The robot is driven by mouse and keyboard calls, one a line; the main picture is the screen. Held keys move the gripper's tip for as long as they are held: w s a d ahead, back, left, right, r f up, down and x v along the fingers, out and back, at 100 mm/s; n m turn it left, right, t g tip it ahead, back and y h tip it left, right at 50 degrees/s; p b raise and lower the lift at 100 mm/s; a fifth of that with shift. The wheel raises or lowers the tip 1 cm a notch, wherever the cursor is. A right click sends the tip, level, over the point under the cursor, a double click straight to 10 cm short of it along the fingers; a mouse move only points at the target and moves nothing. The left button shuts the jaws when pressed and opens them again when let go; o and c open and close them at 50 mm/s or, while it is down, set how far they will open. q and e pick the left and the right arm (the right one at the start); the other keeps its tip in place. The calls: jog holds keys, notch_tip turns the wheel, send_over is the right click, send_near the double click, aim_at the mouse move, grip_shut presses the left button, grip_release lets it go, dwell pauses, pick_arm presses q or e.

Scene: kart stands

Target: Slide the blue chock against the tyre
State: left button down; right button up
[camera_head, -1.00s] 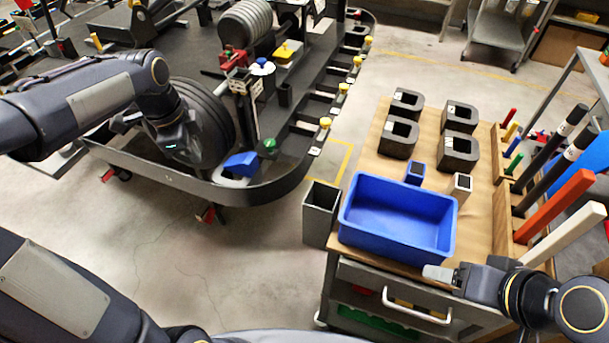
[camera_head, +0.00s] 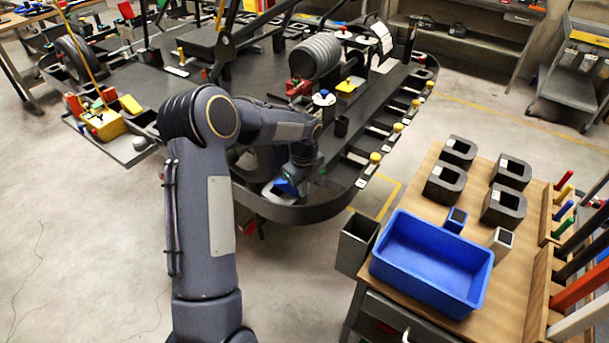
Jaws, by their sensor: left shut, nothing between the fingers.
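The blue chock (camera_head: 285,188) lies on the kart stand's dark rimmed platform (camera_head: 290,213), near its rounded front end. A white patch (camera_head: 269,192) shows beside it. The dark tyre (camera_head: 262,162) stands to the left of the chock, mostly hidden behind my left arm. My left gripper (camera_head: 302,170) points down at the chock, just above or against its upper right side; contact cannot be told. The gripper is shut with nothing in it. The gap between chock and tyre is hidden. My right gripper is out of view.
A blue bin (camera_head: 388,250) and several dark U-shaped blocks (camera_head: 443,184) stand on the wooden-topped cart (camera_head: 533,193) at right. A grey open box (camera_head: 355,243) is at the cart's left side. Yellow-topped pegs line the platform's right edge. Floor at left is clear.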

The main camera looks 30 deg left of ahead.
aim_at(280, 183)
pick_arm(q)
jog(key=shift+f, duration=0.75)
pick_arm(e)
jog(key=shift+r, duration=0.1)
pick_arm(q)
jog(key=shift+w+a, duration=0.15)
jog(key=shift+a, duration=0.45)
jog(key=shift+w+a, duration=0.15)
jog(key=shift+a, duration=0.45)
jog(key=shift+r, duration=0.1)
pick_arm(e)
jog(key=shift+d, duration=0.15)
pick_arm(q)
jog(key=shift+a, duration=0.1)
